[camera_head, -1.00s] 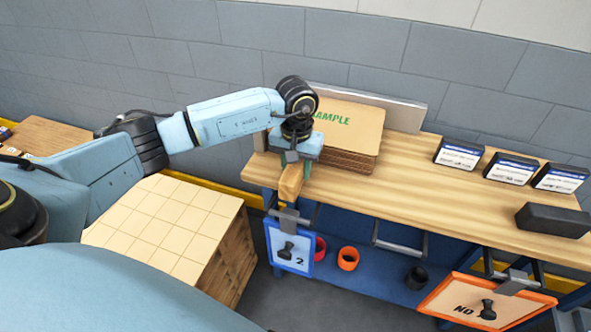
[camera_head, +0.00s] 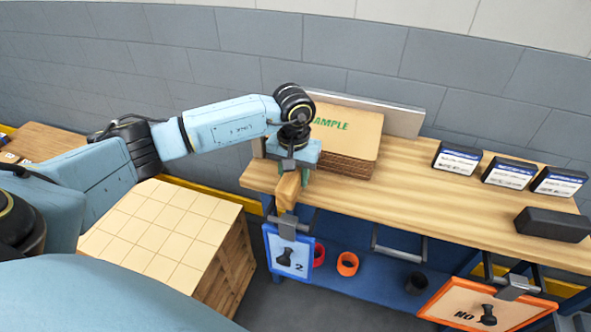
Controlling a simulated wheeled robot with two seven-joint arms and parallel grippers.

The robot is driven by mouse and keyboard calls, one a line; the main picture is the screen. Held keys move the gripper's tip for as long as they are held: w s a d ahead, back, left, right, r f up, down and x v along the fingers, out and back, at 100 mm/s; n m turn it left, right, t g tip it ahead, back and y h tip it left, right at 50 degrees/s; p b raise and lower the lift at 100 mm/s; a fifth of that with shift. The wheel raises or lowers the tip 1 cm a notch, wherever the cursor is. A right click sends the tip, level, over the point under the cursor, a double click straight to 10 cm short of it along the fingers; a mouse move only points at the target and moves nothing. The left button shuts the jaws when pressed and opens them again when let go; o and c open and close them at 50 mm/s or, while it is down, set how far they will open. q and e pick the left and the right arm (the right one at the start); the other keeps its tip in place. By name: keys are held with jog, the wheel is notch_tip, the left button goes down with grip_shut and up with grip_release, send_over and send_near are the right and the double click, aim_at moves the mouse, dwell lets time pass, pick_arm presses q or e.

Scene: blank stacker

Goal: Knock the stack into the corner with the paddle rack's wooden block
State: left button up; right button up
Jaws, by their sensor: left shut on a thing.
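The stack (camera_head: 352,143) of brown sheets, with green lettering on its top sheet, stands on the wooden bench near a grey back fence (camera_head: 395,115). My left gripper (camera_head: 292,180) points down at the bench's left front edge, beside the stack's left front. It is shut on the wooden block (camera_head: 287,191). The gripper and wrist hide the stack's left side. I cannot tell whether the block touches the stack. My right gripper is not in view.
The bench top (camera_head: 415,195) is clear right of the stack. Several dark boxes (camera_head: 457,157) and a black block (camera_head: 552,224) stand at the right. A blue sign (camera_head: 289,251) and an orange sign (camera_head: 482,303) hang in front. A pallet stack (camera_head: 160,235) stands at the lower left.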

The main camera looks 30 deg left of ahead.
pick_arm(q)
jog(key=shift+s+r, duration=0.15)
jog(key=shift+s, duration=0.05)
jog(key=shift+r+p, duration=2.2)
jog(key=shift+r, duration=2.15)
jog(key=shift+d, duration=0.1)
